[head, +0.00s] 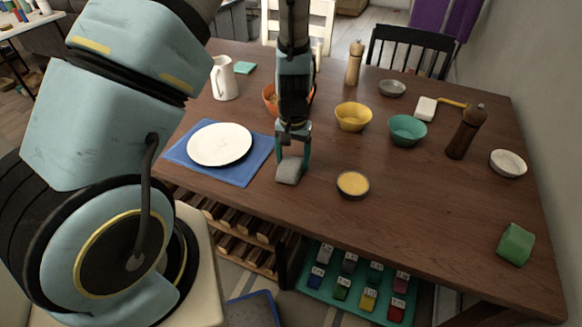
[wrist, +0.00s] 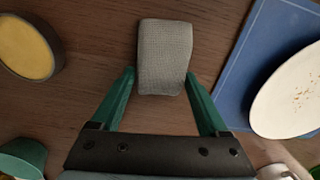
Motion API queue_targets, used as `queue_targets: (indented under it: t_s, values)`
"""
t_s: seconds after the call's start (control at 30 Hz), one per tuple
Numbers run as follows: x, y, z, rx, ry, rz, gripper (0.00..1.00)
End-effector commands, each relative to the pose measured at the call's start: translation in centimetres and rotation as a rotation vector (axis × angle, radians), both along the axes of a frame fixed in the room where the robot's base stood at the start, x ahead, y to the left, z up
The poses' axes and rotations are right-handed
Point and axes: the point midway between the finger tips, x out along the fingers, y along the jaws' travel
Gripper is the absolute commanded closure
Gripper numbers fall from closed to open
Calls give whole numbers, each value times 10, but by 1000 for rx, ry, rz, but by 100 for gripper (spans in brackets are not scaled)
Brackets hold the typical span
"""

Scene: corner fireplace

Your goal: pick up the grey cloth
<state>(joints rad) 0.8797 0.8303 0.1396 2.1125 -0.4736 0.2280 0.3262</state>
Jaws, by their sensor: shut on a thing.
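The grey cloth (head: 289,171) is a small folded block at the near middle of the brown table, right of the blue placemat. In the wrist view the cloth (wrist: 165,52) lies between the tips of my green fingers. My gripper (head: 292,160) points down over it and is shut on it, with one finger on each side. In the wrist view my gripper (wrist: 163,82) has its fingertips against the cloth's near end. I cannot tell whether the cloth touches the table or is slightly above it.
A white plate (head: 220,144) sits on the blue placemat (head: 246,172) to the left. A dark-rimmed bowl with yellow contents (head: 353,184) is close on the right. An orange bowl (head: 269,97) is partly hidden behind my arm. The front right tabletop is mostly clear, with a green block (head: 516,244).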

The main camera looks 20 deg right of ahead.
Motion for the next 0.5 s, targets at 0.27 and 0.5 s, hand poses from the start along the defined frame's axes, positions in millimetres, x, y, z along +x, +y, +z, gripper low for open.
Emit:
queue_targets:
  t_s: [0.27,0.5]
  values:
    - [0,0,0,0,0,0,76]
    - [0,0,3,-1,-1,-1,76]
